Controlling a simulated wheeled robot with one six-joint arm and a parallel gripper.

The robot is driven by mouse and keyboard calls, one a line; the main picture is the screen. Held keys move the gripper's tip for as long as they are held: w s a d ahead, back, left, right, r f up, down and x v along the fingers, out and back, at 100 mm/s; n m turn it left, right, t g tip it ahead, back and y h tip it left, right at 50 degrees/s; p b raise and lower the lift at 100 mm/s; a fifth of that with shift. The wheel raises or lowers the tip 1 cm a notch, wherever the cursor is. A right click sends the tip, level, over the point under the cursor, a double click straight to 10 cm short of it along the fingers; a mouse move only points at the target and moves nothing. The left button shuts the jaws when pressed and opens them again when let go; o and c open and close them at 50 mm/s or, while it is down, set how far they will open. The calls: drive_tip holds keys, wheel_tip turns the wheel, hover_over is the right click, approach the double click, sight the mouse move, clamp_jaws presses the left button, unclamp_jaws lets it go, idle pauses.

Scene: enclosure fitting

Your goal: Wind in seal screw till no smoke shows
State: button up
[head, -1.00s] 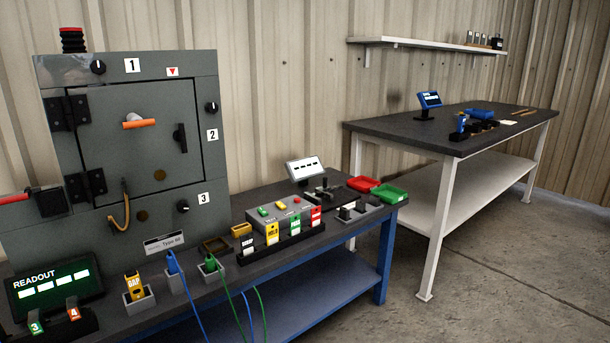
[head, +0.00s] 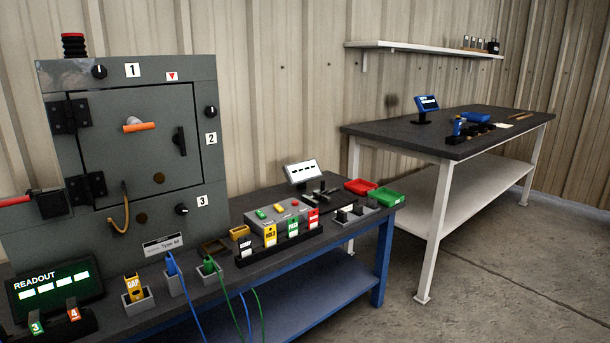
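The grey enclosure (head: 85,215) stands at the left, its door (head: 140,125) shut, with an orange-handled lever on it. Black knobs sit beside the labels 1 (head: 99,72), 2 (head: 211,111) and 3 (head: 181,209). I cannot tell which of these, if any, is the seal screw. No smoke is clearly visible. My gripper is not in view.
On the bench, a yellow GAP tool (head: 133,288), blue (head: 172,264) and green (head: 208,266) cabled plugs, a tag rack (head: 280,245) and red (head: 361,186) and green (head: 384,195) trays stand before the enclosure. A second table (head: 400,130) is at right; the floor (head: 480,270) is clear.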

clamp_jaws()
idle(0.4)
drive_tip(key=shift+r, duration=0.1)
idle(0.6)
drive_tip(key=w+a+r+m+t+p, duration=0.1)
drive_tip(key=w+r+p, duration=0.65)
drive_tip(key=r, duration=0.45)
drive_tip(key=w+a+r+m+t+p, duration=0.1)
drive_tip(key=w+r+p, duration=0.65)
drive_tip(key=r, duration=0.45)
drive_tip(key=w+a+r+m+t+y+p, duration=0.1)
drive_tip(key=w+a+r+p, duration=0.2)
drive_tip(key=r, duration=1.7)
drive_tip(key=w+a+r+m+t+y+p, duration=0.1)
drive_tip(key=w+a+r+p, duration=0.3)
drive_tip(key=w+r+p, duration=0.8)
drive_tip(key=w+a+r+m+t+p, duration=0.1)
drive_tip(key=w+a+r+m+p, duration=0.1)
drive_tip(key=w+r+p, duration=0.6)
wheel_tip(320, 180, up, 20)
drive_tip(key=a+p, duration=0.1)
drive_tip(key=p, duration=0.6)
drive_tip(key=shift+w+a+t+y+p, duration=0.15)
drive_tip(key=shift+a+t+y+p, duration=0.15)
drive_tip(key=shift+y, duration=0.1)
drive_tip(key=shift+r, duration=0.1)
